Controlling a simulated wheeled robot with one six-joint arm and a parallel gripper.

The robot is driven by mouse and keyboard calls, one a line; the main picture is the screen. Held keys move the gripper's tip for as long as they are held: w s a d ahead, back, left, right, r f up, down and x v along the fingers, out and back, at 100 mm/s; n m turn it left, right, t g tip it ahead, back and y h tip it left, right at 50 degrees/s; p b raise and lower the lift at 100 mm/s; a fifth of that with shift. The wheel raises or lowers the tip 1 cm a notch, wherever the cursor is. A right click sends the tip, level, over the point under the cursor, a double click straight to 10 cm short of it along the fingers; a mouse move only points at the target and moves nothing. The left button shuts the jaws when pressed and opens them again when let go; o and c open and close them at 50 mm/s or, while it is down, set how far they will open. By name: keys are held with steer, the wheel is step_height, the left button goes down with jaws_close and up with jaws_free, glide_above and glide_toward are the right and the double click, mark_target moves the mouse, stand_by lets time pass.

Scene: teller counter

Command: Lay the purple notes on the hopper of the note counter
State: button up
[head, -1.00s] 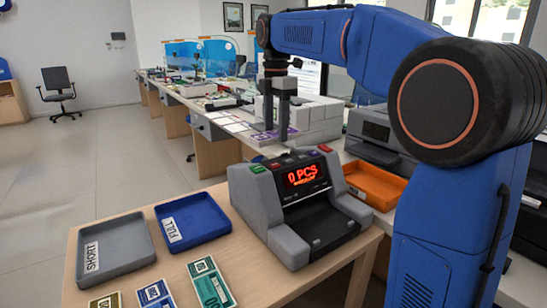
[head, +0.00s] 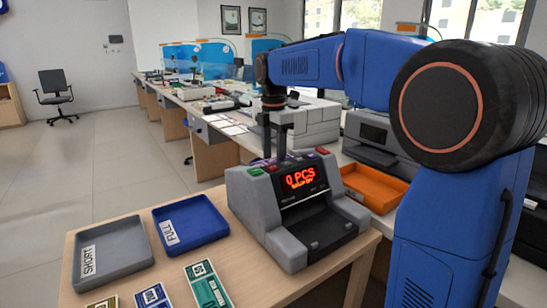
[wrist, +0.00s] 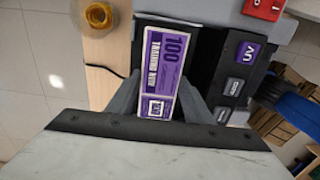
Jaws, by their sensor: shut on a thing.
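The purple notes (wrist: 160,75), marked 100, lie between the two fingers of my gripper (wrist: 160,103) in the wrist view. The gripper is shut on them. The note counter (head: 296,205) stands on the wooden table with a red "0 PCS" display. In the head view my gripper (head: 275,156) is at the counter's rear top edge, and the notes are mostly hidden there. In the wrist view the notes overlap the dark hopper area (wrist: 205,55) beside the UV button; I cannot tell whether they touch it.
A grey SHORT tray (head: 113,254) and a blue FULL tray (head: 190,224) stand left of the counter. Olive (head: 103,303), blue (head: 152,296) and green notes (head: 207,287) lie in front. An orange tray (head: 373,187) and a printer (head: 378,140) stand behind right.

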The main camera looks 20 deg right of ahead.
steer(key=shift+f, duration=0.1)
steer(key=o, duration=1.1)
step_height(320, 180, up, 12)
steer(key=shift+r, duration=0.15)
steer(key=shift+s, duration=0.1)
